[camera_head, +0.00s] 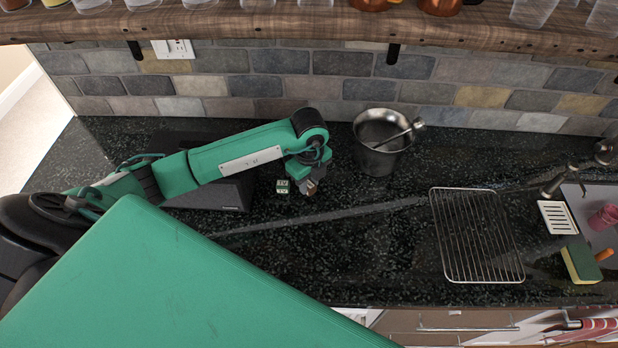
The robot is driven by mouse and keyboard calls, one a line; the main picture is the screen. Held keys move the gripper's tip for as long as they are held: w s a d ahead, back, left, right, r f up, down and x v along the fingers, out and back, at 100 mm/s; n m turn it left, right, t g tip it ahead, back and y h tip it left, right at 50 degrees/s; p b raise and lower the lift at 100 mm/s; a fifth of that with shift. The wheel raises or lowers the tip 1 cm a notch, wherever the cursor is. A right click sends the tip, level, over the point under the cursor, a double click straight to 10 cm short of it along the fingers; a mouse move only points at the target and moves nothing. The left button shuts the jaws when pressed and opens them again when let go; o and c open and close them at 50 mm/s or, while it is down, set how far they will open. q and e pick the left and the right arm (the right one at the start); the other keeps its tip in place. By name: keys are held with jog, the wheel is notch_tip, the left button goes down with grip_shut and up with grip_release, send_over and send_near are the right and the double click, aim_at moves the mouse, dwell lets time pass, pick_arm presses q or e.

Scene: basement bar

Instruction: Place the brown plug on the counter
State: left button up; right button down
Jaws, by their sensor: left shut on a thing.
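My left arm reaches in from the left over the dark speckled counter (370,230). My left gripper (311,186) points down, close above or at the counter surface, just left of the metal bucket. It is shut on a small brown thing, the brown plug (309,190), which is mostly hidden by the fingers. I cannot tell whether the plug touches the counter. My right gripper is not in view.
A small green-and-white box (283,187) stands just left of the gripper. A metal ice bucket (382,155) with a utensil stands to the right. A wire rack (477,235), a sponge (580,263) and a slotted white dish (557,217) lie further right. The counter's front middle is clear.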

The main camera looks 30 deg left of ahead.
aim_at(309, 184)
pick_arm(q)
jog(key=shift+f, duration=0.1)
jog(key=o, duration=0.9)
jog(key=shift+o, duration=0.4)
notch_tip(309, 184, up, 12)
jog(key=p, duration=0.7)
jog(key=shift+p, duration=0.35)
